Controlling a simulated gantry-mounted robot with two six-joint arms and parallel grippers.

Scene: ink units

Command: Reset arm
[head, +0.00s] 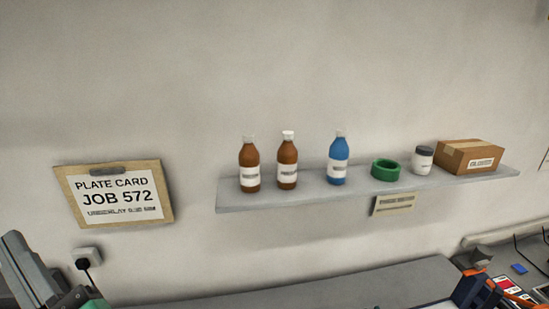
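Neither of my grippers can be made out in the head view, which looks mostly at the wall and a shelf. A grey angled part (27,270) at the bottom left corner is cut off by the frame, and I cannot tell what it belongs to. A dark blue and orange item (474,290) at the bottom right is also cut off.
A grey wall shelf (245,201) carries brown bottles (249,166), a blue bottle (338,160), a green ring (385,170), a white jar (422,160) and a cardboard box (468,156). A job card (118,194) hangs left, above a plugged socket (88,257).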

